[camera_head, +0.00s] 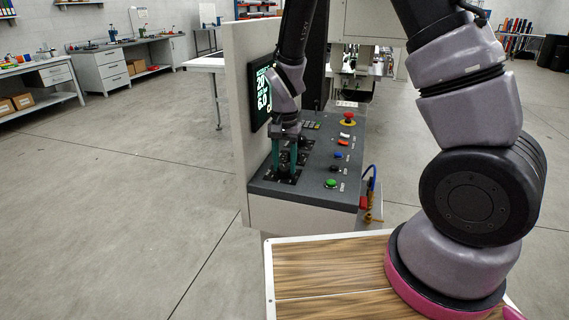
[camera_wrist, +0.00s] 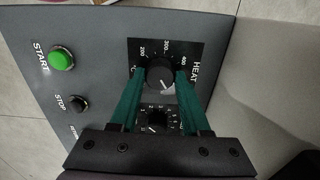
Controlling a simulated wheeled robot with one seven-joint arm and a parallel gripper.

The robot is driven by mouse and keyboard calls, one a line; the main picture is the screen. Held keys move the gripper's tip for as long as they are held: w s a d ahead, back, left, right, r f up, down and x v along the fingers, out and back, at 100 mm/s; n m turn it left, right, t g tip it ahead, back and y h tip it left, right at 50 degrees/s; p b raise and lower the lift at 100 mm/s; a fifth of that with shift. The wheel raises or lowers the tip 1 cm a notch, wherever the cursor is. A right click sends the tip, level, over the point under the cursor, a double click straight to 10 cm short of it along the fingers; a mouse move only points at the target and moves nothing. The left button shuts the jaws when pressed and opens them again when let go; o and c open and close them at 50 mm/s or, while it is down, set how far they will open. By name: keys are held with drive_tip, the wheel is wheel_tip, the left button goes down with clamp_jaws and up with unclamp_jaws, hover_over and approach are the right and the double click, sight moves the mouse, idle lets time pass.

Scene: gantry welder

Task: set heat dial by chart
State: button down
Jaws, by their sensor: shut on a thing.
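The heat dial (camera_wrist: 160,75) is a round black knob on a black plate marked HEAT, with 200, 300 and 400 around it, in the wrist view. My gripper (camera_wrist: 163,76) has its two green fingers on opposite sides of the knob and is shut on it. In the head view my gripper (camera_head: 284,170) reaches straight down to the near end of the control panel (camera_head: 315,190), hiding most of the dial. No chart can be made out in either view.
A second numbered dial (camera_wrist: 155,122) sits between my fingers, close to the gripper body. A green START button (camera_wrist: 61,60) and black STOP button (camera_wrist: 77,103) lie left. A lit screen (camera_head: 262,92) stands behind my gripper. A red emergency button (camera_head: 348,118) is farther back.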

sight(284, 167)
drive_tip(key=shift+m, duration=2.2)
drive_tip(key=shift+c, duration=1.8)
unclamp_jaws()
wheel_tip(284, 167, up, 11)
drive_tip(key=shift+f, duration=0.1)
